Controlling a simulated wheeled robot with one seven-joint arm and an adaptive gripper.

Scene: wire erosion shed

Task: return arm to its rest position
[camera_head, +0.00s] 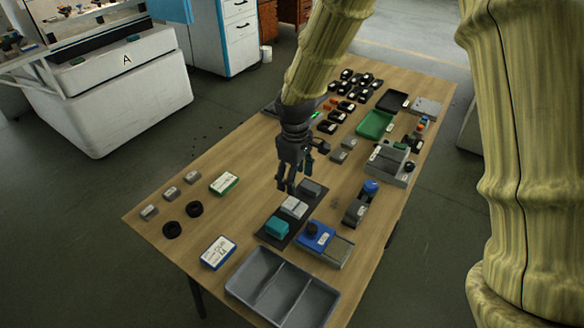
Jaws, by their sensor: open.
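My gripper (286,187) hangs fingers down at the end of my sleeved arm, above the middle of the wooden table (240,150). Its jaws are open and I see nothing between them. Below and beside it lies a dark mat (268,238) bearing a teal block (277,227), a light grey block (294,207) and a darker grey block (310,188). The fingertips look near the grey blocks, but I cannot tell the height gap. The rest position itself is not marked in view.
A grey divided tray (240,283) sits at the near table edge, with a blue-topped device (318,236) beside it. A green tray (374,124), a black tray (391,101) and several small black parts lie farther back. A white machine marked A (120,105) stands left across open floor.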

